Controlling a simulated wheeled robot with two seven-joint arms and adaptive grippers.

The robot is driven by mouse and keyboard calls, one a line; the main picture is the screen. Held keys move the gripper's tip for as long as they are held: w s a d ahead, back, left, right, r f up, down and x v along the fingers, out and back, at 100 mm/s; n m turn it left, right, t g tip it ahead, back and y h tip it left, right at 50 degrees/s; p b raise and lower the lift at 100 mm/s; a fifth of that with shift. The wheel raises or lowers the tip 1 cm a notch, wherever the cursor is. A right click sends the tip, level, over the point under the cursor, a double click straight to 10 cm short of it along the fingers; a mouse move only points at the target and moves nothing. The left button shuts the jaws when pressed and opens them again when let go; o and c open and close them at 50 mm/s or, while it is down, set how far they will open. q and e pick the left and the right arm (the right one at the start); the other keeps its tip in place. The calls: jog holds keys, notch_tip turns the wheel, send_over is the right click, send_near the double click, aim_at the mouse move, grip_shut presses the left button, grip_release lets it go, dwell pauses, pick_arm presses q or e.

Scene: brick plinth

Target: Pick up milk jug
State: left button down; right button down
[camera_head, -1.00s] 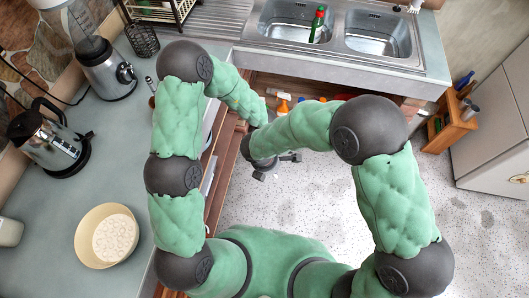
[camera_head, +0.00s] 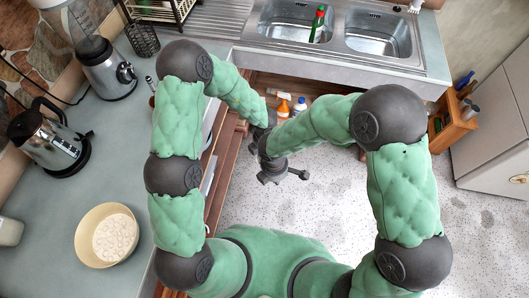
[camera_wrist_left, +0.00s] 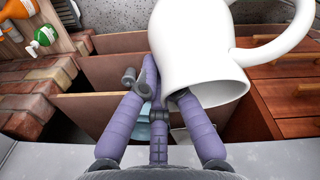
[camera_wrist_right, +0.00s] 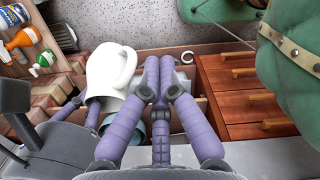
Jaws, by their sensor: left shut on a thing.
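The white milk jug (camera_wrist_left: 200,55) is tilted in the left wrist view, its handle (camera_wrist_left: 280,45) toward the right. My left gripper (camera_wrist_left: 155,90) is shut on it, with one finger at the jug's rim. The jug also shows in the right wrist view (camera_wrist_right: 106,72), beside my left gripper's purple fingers. My right gripper (camera_wrist_right: 163,72) has its fingertips drawn close together just right of the jug, and seems to hold nothing; whether it touches the jug is unclear. I cannot make out the jug in the head view.
Spray bottles (camera_head: 283,107) stand under the sink (camera_head: 290,22). The counter (camera_head: 50,200) on the left holds a kettle (camera_head: 45,140) and a bowl (camera_head: 84,250). Speckled floor (camera_head: 320,215) is clear.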

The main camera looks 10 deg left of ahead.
jog(key=s+d+f+m+y, duration=0.2)
jog(key=d+f+m, duration=0.4)
jog(key=m, duration=0.6)
jog(key=s+d+f+m+y, duration=0.3)
jog(key=d+f+m, duration=0.3)
jog(key=m, duration=0.7)
jog(key=shift+s+d+f+m, duration=0.3)
jog(key=shift+s+d, duration=0.05)
jog(key=shift+d, duration=0.5)
pick_arm(q)
jog(key=shift+r, duration=0.1)
jog(key=s+a+r, duration=0.1)
jog(key=s+a, duration=1.3)
pick_arm(e)
jog(key=shift+r, duration=0.2)
pick_arm(q)
jog(key=shift+s, duration=0.1)
